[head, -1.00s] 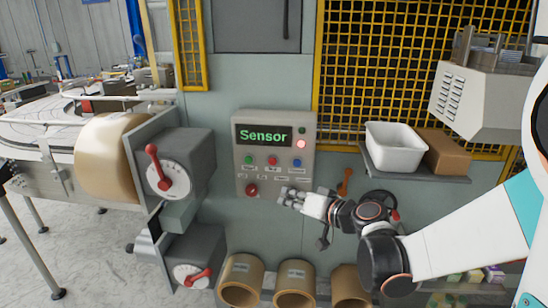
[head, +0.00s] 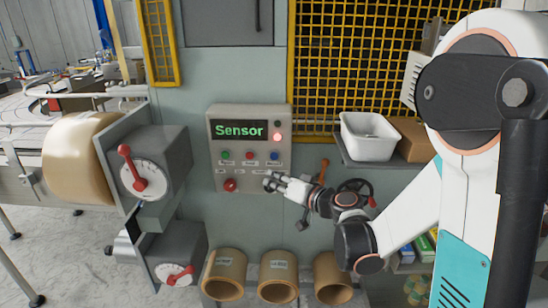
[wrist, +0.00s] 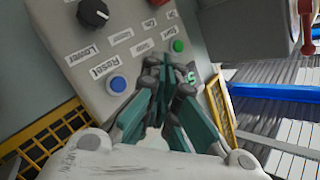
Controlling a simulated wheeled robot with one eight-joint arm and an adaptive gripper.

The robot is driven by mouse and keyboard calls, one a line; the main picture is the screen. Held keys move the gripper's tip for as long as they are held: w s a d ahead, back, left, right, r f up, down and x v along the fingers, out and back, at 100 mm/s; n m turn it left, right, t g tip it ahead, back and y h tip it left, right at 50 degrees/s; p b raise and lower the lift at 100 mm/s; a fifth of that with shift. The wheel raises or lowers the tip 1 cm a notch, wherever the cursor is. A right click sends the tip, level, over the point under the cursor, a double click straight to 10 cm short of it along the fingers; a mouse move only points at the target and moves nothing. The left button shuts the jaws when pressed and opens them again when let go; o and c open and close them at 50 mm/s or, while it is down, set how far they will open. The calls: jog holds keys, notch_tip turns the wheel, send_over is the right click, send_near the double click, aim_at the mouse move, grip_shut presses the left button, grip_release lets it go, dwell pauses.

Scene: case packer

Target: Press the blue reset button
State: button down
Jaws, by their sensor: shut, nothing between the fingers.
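The blue reset button (head: 273,155) is the right one in the button row of the grey control panel (head: 217,170). In the wrist view the blue button (wrist: 117,84) carries a "Reset" label and is uncovered. My gripper (head: 268,182) is shut and empty, just below the blue button in the head view. In the wrist view my gripper's closed fingertips (wrist: 163,75) lie to the right of the blue button. I see no contact with the button, though the gap to the panel is hard to judge.
A green button (head: 225,155), a red button (head: 249,155) and a red knob (head: 230,185) share the panel, under a display (head: 238,130) reading "Sensor". A black knob (wrist: 93,13) shows in the wrist view. A white bin (head: 368,136) stands on a shelf at right.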

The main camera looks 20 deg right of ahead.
aim_at(274, 156)
jog(key=shift+w+d, duration=0.4)
jog(key=shift+w, duration=0.75)
jog(key=shift+w+d, duration=0.35)
jog(key=shift+w, duration=0.8)
jog(key=shift+w+d, duration=0.4)
jog(key=shift+w, duration=0.75)
jog(key=shift+w+d, duration=0.1)
jog(key=shift+w, duration=0.3)
jog(key=shift+w+d, duration=0.15)
jog(key=shift+w, duration=0.25)
jog(key=shift+s, duration=0.1)
jog(key=shift+s+a+b, duration=0.3)
jog(key=shift+s+b, duration=0.1)
jog(key=shift+s, duration=0.35)
